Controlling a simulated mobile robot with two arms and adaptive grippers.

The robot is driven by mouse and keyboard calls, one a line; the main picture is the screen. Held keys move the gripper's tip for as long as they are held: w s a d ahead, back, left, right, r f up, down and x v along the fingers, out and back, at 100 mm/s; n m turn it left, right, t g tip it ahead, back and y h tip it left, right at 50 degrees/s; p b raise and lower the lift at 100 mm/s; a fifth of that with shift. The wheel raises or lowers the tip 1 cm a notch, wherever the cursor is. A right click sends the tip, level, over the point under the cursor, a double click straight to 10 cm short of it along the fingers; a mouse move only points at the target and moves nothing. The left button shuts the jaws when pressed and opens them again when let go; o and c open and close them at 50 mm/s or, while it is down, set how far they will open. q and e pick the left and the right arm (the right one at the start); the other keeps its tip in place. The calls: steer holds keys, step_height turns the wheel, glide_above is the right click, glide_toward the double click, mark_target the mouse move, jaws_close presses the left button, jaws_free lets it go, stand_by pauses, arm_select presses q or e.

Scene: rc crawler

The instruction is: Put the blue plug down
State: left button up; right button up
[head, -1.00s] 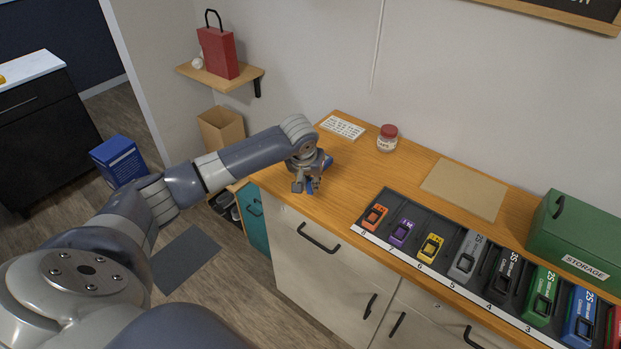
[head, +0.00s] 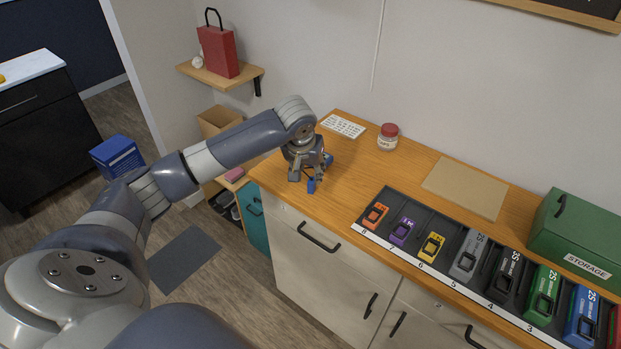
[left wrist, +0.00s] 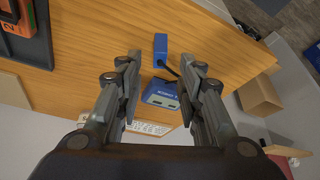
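The blue plug (head: 311,185) stands on the wooden counter near its left front corner, just under my left gripper (head: 307,175). In the left wrist view the blue plug (left wrist: 160,47) shows just beyond and between the fingertips of my left gripper (left wrist: 160,65), with a gap on each side. The fingers are open and hold nothing. A dark cable runs from the plug towards a blue charger (left wrist: 160,93) on the counter. In the head view the charger (head: 329,160) is partly hidden behind the gripper. My right gripper is not in view.
A black tray (head: 388,197) with several coloured battery packs lies to the right on the counter. The counter's front edge is close to the plug.

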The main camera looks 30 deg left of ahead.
arm_select(q)
steer(key=v, duration=0.7)
steer(key=shift+b, duration=0.3)
